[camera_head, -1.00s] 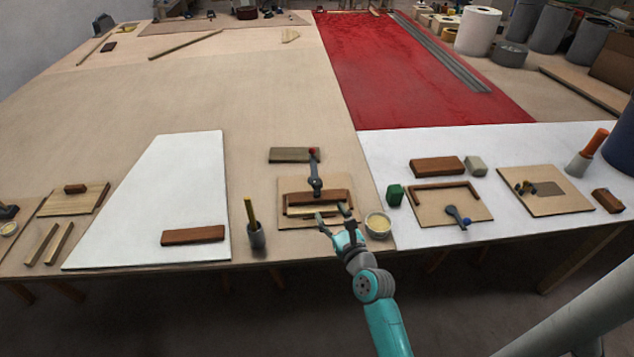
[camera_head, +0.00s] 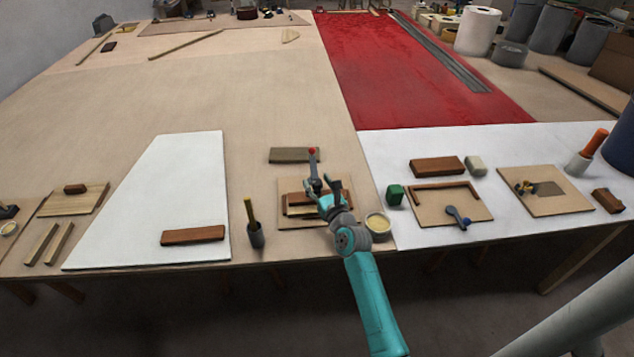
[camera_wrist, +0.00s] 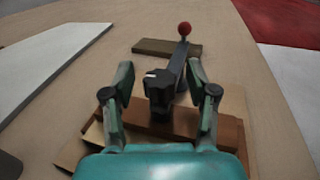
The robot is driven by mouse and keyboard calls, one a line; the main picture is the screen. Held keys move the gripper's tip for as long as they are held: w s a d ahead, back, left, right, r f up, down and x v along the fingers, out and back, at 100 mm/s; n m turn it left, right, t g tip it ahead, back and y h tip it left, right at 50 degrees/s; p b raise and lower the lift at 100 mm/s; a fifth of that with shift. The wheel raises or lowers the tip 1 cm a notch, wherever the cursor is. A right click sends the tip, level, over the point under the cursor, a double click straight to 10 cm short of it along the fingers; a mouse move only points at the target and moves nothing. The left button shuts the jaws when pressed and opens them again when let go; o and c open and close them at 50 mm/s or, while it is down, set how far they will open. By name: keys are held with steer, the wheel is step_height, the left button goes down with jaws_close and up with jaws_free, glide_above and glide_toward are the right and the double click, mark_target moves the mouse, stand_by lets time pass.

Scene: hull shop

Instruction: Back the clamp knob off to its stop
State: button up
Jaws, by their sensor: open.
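The clamp has a dark arm (camera_wrist: 176,57) with a red ball (camera_wrist: 184,28) at its far end; the ball also shows in the head view (camera_head: 312,151). Its black lobed knob (camera_wrist: 160,88), with a small white mark beside its top, stands at the near end. In the wrist view my gripper (camera_wrist: 159,67) is open, one finger left of the knob and one right, with gaps on both sides. I cannot tell whether its fingertips are level with the knob. In the head view my gripper (camera_head: 322,181) is over the clamp's board and hides most of the knob.
Brown wood blocks (camera_wrist: 228,128) lie under the clamp. A small cup (camera_head: 378,224) stands right of my wrist, a holder with a yellow stick (camera_head: 256,234) to the left. A flat wood piece (camera_head: 290,155) lies behind. A blue-ended lever (camera_head: 457,216) is on another board.

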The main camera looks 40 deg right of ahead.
steer(key=shift+w+d, duration=0.1)
steer(key=shift+w, duration=0.25)
steer(key=shift+c, duration=0.3)
jaws_close()
